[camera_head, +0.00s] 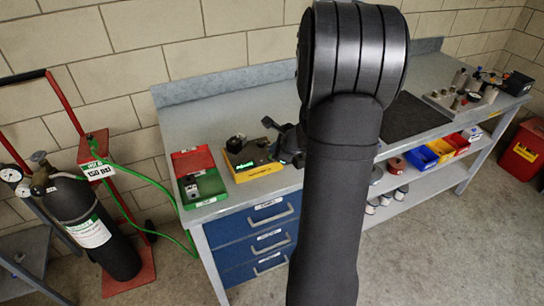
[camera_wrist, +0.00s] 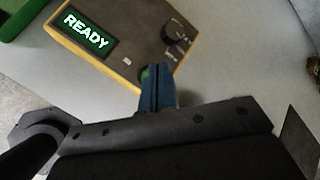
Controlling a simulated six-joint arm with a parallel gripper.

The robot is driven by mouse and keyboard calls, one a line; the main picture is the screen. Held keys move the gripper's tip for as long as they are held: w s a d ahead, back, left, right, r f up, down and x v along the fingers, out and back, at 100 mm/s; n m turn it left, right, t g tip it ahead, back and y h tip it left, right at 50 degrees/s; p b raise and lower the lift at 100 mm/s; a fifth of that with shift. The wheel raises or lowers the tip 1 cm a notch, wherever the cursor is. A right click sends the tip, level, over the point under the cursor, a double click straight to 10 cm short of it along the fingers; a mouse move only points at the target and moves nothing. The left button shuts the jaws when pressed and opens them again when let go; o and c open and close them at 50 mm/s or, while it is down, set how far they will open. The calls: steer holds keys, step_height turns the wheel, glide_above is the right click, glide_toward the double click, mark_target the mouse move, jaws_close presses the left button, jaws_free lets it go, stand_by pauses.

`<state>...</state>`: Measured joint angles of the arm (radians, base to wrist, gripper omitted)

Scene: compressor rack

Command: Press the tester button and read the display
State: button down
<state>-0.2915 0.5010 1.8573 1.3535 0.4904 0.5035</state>
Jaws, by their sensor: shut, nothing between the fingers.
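The tester is a yellow box with a dark top (camera_head: 246,160), on the left part of the bench in the head view. In the wrist view the tester (camera_wrist: 118,30) shows a lit green display (camera_wrist: 86,31) reading "READY" and a black knob (camera_wrist: 176,38). A small green button (camera_wrist: 146,73) lies near its front edge. My gripper (camera_wrist: 154,72) is shut and empty, its blue fingertips right at the button and partly covering it. I cannot tell whether they touch it. In the head view my arm partly hides the gripper (camera_head: 284,158).
A tray with red and green parts (camera_head: 193,158) sits left of the tester. A gas cylinder (camera_head: 85,215) on a red cart stands at the left, with a green hose to the bench. A dark mat (camera_head: 405,117) and a fixture plate (camera_head: 462,108) lie to the right.

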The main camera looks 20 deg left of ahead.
steer(key=shift+f, duration=0.1)
steer(key=shift+f, duration=0.3)
steer(key=shift+f, duration=0.4)
stand_by(0.8)
stand_by(0.3)
steer(key=shift+r, duration=0.8)
steer(key=shift+r, duration=0.1)
steer(key=shift+r, duration=2.4)
steer(key=shift+r, duration=1.95)
